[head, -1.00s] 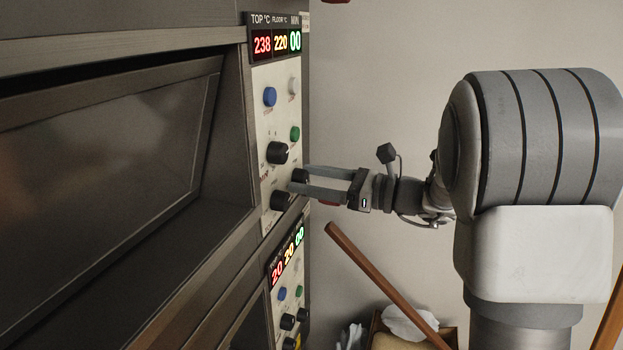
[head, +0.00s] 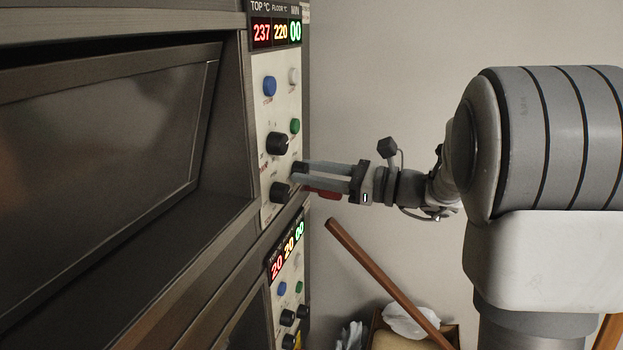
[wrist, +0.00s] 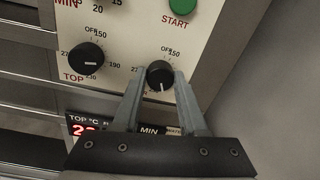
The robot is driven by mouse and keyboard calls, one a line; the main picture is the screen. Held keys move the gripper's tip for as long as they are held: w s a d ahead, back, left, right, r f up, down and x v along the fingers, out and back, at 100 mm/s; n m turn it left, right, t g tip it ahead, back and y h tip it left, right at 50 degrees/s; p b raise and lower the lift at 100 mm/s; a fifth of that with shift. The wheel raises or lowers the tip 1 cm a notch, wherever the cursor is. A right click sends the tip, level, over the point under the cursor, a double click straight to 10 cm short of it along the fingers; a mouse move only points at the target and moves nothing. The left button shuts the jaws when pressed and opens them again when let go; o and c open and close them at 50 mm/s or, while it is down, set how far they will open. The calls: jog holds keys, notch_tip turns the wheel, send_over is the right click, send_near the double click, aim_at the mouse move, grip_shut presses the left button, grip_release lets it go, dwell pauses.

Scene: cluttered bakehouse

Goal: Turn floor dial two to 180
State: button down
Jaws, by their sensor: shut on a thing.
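The floor dial (wrist: 160,73), a black round knob with a white pointer mark, sits on the upper oven's cream control panel (head: 265,215). In the wrist view its pointer aims nearly straight down. My gripper (wrist: 158,84) is shut on this dial, a finger on each side. In the head view my gripper (head: 299,171) reaches the panel from the right and its fingers mostly hide the dial. The upper display (head: 277,32) reads 237 top, 220 floor, 00 minutes. The top dial (wrist: 87,57) is left of the gripped one in the wrist view.
Another black knob (head: 278,143), blue button (head: 270,86) and green button (head: 295,125) are close by. A lower panel display (head: 287,247) reads 20, 20, 00. A wooden pole (head: 385,280) leans below my arm, near a box (head: 450,335) holding white cloth.

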jog(key=shift+f+n+y+b, duration=0.15)
jog(key=shift+n+y+b, duration=0.15)
jog(key=shift+n+b, duration=8.35)
jog(key=shift+m+b, duration=1.05)
jog(key=shift+b, duration=0.1)
jog(key=shift+c, duration=2.2)
grip_release()
jog(key=shift+d, duration=0.1)
jog(key=p+v, duration=0.1)
jog(key=v, duration=1.6)
jog(key=shift+d+p, duration=0.2)
jog(key=shift+p, duration=0.15)
